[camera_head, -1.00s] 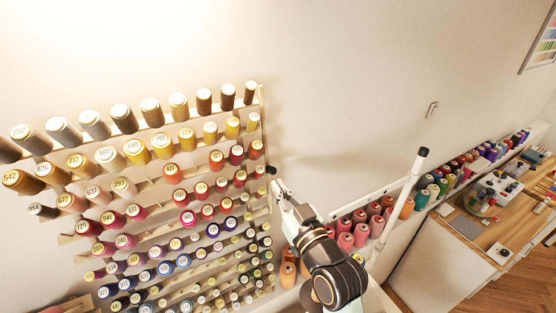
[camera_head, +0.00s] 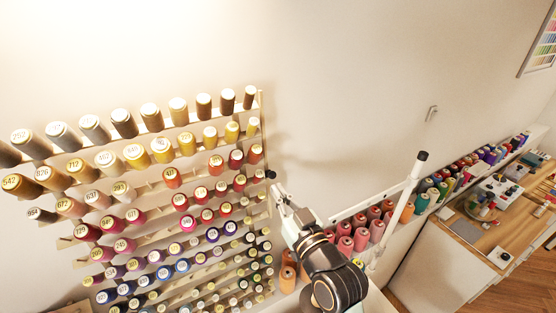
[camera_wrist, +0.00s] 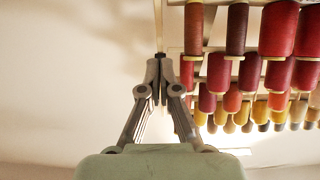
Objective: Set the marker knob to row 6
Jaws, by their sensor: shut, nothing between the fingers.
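The thread rack (camera_head: 262,112) stands against the wall with rows of numbered spools. A small dark knob (camera_head: 270,174), which looks like the marker knob, sits at the rack's right edge, near the third and fourth rows from the top. My gripper (camera_head: 276,186) is shut and empty, with its tip at or just below this knob. In the wrist view the closed fingers (camera_wrist: 160,66) point at a small dark piece (camera_wrist: 160,55) on a thin vertical rail (camera_wrist: 158,25). I cannot tell if they touch it. No row numbers are readable.
Spools (camera_wrist: 278,30) hang close to the right of my fingers in the wrist view; bare wall lies to the left. A white post (camera_head: 408,190) and a shelf of red and pink cones (camera_head: 360,235) stand right of my arm. A worktable (camera_head: 485,235) is farther right.

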